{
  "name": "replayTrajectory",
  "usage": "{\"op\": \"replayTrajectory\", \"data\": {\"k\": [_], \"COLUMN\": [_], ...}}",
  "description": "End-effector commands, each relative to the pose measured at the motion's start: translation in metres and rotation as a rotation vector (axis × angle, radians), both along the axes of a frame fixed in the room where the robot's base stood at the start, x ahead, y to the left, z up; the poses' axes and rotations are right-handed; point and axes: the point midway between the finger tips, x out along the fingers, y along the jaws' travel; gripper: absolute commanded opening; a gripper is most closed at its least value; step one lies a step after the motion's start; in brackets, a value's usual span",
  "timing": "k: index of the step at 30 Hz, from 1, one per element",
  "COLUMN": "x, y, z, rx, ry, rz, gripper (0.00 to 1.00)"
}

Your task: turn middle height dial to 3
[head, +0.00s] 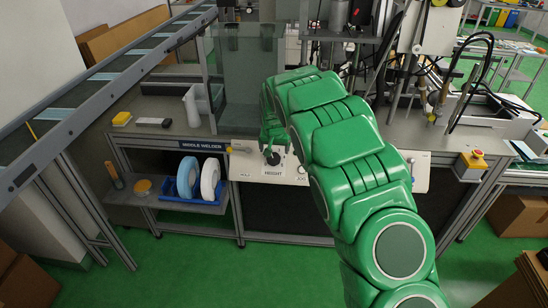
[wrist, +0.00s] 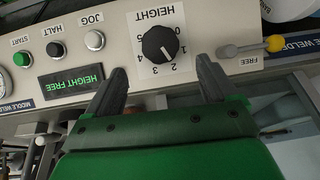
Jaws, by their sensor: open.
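The black height dial (wrist: 160,43) sits on a white plate marked HEIGHT, which appears upside down in the wrist view. Its white pointer line slants to the lower right, around the 1 to 2 marks; I cannot tell exactly where. The 3 mark (wrist: 155,70) is at the bottom of the scale. In the head view the dial (head: 272,157) is on the pale front panel, partly covered by my gripper (head: 270,138). In the wrist view my gripper (wrist: 160,64) is open and empty, its fingers spread to either side just below the dial, apart from it.
A MIDDLE WELDER sign (head: 203,146) and a blue reel rack (head: 180,190) are to the left.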

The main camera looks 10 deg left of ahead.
Motion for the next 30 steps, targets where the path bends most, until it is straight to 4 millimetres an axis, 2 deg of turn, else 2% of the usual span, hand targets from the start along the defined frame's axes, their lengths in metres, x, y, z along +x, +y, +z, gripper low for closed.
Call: {"op": "replayTrajectory", "data": {"k": [8,24,30], "x": [0.005,0.026,0.029], "y": [0.001,0.003,0.004], "z": [-0.011,-0.062,-0.072], "rx": [0.0,0.0,0.0], "ry": [-0.001,0.0,0.002], "rz": [0.0,-0.001,-0.001], "gripper": [0.86,0.86,0.86]}}
